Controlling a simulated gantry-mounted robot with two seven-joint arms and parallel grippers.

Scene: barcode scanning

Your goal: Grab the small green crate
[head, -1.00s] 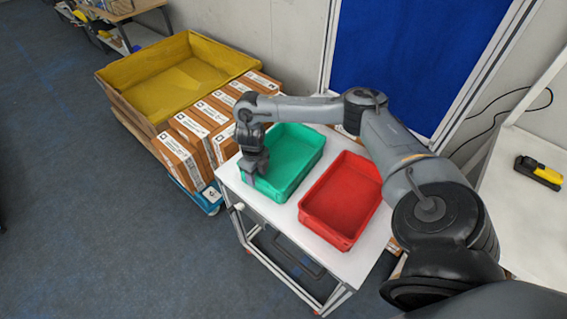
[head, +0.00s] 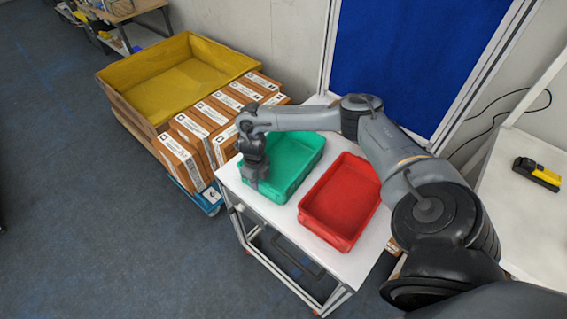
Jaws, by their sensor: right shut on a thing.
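The small green crate (head: 292,168) stands on the white cart top (head: 283,217), to the left of a red crate. My right gripper (head: 254,184) is at the green crate's near left end, pointing down over its rim. It is shut on that wall of the crate; the fingertips are partly hidden by the gripper body. The crate looks empty where I can see inside. My left gripper does not show.
The red crate (head: 343,200) stands close to the right of the green one. Cardboard boxes (head: 182,158) and a large yellow crate (head: 180,80) are left of the cart. A yellow-black scanner-like device (head: 537,173) lies on the right table. A blue panel (head: 420,60) stands behind.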

